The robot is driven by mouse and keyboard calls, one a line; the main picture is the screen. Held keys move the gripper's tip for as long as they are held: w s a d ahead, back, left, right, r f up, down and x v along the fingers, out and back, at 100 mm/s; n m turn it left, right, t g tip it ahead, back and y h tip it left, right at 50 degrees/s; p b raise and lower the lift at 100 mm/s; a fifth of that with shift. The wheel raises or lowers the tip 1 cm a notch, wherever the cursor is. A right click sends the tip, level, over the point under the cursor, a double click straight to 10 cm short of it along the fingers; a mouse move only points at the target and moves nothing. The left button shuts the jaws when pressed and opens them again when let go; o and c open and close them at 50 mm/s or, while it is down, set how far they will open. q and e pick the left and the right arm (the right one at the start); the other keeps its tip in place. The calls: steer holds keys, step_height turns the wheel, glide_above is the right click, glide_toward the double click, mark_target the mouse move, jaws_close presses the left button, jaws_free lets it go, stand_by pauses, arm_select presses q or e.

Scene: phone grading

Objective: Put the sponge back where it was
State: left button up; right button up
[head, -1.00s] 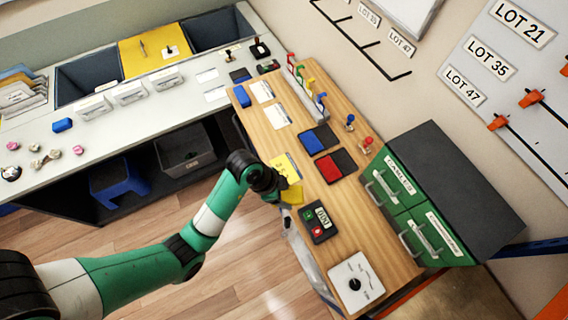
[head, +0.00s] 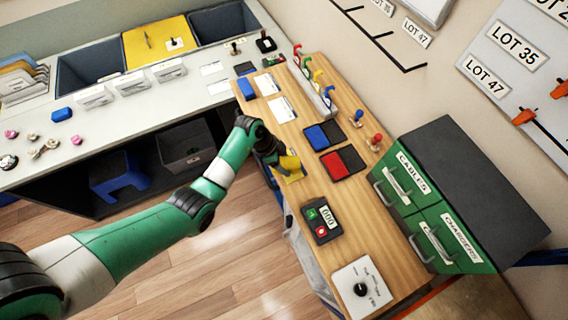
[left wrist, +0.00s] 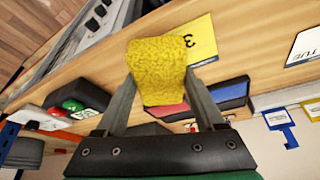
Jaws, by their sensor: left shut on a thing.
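My left gripper (head: 277,159) is shut on the yellow sponge (head: 290,163) over the wooden bench top. In the left wrist view the sponge (left wrist: 158,68) sits between the two fingers of the gripper (left wrist: 160,82). A yellow card (head: 294,177) lies on the bench under and beside the sponge, partly hidden by it. The card (left wrist: 202,40) shows a dark figure in the left wrist view. I cannot tell whether the sponge touches the bench. My right gripper is not in view.
Blue (head: 317,136) and red (head: 332,164) pads lie right of the sponge. A keypad device (head: 321,221) and a dial box (head: 361,289) stand nearer the front. Green drawers (head: 425,185) stand at the right. White cards (head: 282,109) and a blue block (head: 247,88) lie farther back.

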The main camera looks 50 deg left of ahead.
mark_target(284, 166)
arm_select(q)
step_height(284, 166, down, 3)
steer(key=shift+f+b, duration=0.2)
steer(key=shift+b, duration=0.35)
steer(key=shift+r, duration=0.1)
steer(key=o, duration=1.4)
steer(key=shift+o, duration=0.2)
steer(key=p+v, duration=0.4)
steer(key=v, duration=0.8)
steer(key=shift+p, duration=0.35)
steer(key=shift+w, duration=0.1)
